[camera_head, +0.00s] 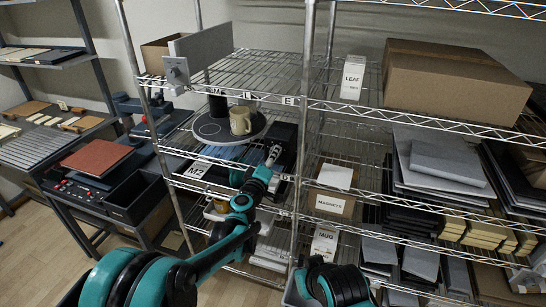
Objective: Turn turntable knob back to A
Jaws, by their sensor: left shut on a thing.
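The turntable (208,131) is a round dark disc with a pale rim on the middle shelf of the wire rack. A beige mug (240,121) stands upright on it, with a dark cylinder (217,104) behind it to the left. My left arm reaches up to the shelf, and my left gripper (273,155) is just right of the disc's front edge, in front of a dark box (283,135). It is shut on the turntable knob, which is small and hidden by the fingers. The knob's marks cannot be read. Only part of my right arm shows, at the bottom.
Rack posts (303,120) stand close to the right of my left gripper. A sign marked M2 (194,172) lies left below the disc. Cardboard boxes (455,82) and grey sheets (440,160) fill the right bay. A workbench (98,160) stands at left.

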